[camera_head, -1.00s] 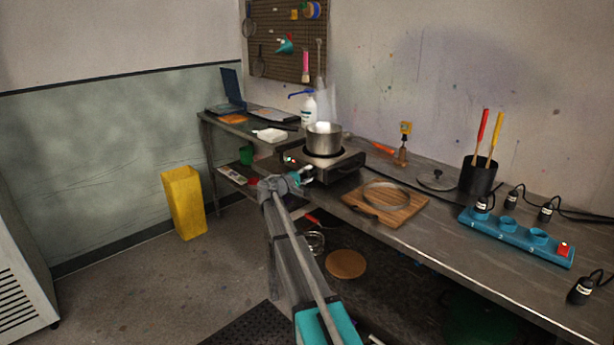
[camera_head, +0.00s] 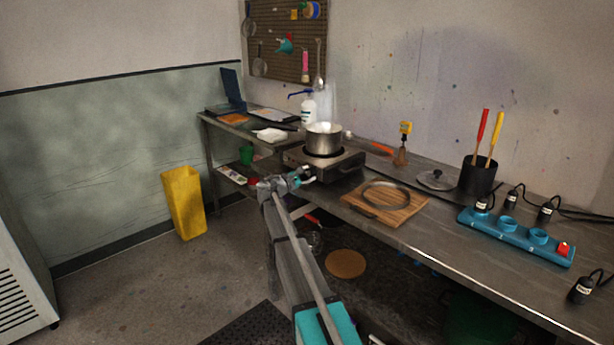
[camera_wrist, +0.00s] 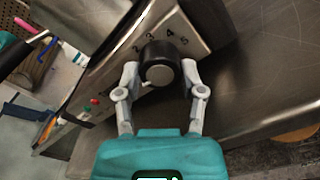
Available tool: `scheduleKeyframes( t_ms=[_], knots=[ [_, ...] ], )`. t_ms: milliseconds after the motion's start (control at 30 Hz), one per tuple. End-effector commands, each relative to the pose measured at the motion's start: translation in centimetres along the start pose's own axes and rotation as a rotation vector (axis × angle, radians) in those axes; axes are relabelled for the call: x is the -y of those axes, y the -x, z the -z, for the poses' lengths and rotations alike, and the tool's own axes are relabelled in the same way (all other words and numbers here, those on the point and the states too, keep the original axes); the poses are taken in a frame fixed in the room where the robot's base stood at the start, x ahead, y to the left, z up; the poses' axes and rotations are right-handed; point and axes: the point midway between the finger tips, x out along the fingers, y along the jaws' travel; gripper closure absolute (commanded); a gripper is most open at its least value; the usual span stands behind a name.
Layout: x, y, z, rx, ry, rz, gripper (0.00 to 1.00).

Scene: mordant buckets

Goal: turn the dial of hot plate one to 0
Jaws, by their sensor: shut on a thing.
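The hot plate (camera_head: 334,165) stands on the metal bench with a steel pot (camera_head: 323,140) on top. In the wrist view its front panel (camera_wrist: 125,65) shows a black dial (camera_wrist: 160,64) with a grey face, and the numerals 2, 3, 4 and 5 show around its upper side. My gripper (camera_wrist: 160,80) has one finger on each side of the dial and is shut on it. The dial's pointer mark cannot be made out. In the head view my gripper (camera_head: 305,178) is at the hot plate's front, and the dial is too small to tell there.
A wooden board with a metal ring (camera_head: 387,193) lies right of the hot plate. A blue power strip (camera_head: 515,233) and a black holder (camera_head: 478,177) stand further right. A yellow bin (camera_head: 184,203) stands on the floor at left.

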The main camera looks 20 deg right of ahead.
Motion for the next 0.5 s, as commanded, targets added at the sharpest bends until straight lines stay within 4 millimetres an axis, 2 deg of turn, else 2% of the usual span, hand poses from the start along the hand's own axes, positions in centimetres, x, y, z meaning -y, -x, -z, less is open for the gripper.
scheduleKeyframes(
  t_ms=[233,500],
  knots=[
    [-0.21,-0.03,0.14,-0.003,0.087,-0.005,0.96],
    [-0.19,-0.03,0.14,-0.003,0.104,-0.005,0.96]
  ],
)
